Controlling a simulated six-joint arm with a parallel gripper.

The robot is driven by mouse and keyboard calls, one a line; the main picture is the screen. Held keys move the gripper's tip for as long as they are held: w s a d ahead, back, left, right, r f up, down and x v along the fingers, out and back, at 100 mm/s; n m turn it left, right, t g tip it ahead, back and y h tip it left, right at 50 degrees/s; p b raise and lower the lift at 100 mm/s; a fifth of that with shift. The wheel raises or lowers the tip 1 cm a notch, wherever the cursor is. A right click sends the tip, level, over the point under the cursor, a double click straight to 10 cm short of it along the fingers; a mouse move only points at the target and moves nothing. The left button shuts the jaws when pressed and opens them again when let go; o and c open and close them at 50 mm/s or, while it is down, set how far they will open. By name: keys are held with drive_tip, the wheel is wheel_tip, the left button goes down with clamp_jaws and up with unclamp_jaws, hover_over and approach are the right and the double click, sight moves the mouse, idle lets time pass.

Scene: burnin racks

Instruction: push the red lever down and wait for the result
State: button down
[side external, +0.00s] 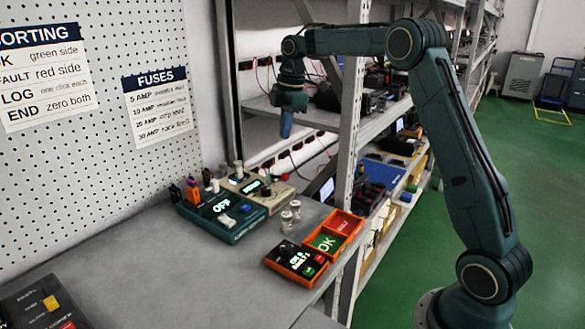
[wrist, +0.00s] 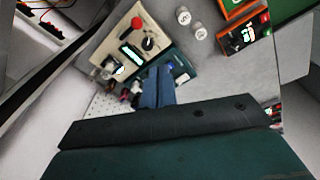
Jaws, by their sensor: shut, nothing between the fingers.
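The round red knob (wrist: 137,22), which I take for the lever's top, shows in the wrist view at the upper end of a beige box (wrist: 108,62). That box has a green-lit display (wrist: 131,54) and a dark dial (wrist: 148,44). My gripper (side external: 286,130) points down in the air well above the bench, apart from the box. Its blue fingers (wrist: 157,88) are shut and empty in the wrist view.
A teal box (side external: 215,222) reading OFF stands beside the beige box. Two small pale cylinders (side external: 290,213) stand to the right. An orange tray (side external: 352,222) with green and red parts and an orange-edged panel (side external: 297,262) lie near the edge. A metal rack post (side external: 350,130) rises close by.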

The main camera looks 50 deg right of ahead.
drive_tip(key=w+d+f+n, duration=0.2)
drive_tip(key=w+d+f, duration=0.1)
drive_tip(key=d+f, duration=0.2)
drive_tip(key=shift+d+f+g, duration=0.3)
drive_tip(key=shift+d+f, duration=0.1)
drive_tip(key=shift+f, duration=0.35)
drive_tip(key=shift+w+a+f, duration=0.1)
drive_tip(key=shift+a+f, duration=0.1)
drive_tip(key=shift+f, duration=1.3)
drive_tip(key=shift+a+f, duration=0.15)
drive_tip(key=shift+f, duration=1.8)
drive_tip(key=shift+f, duration=0.15)
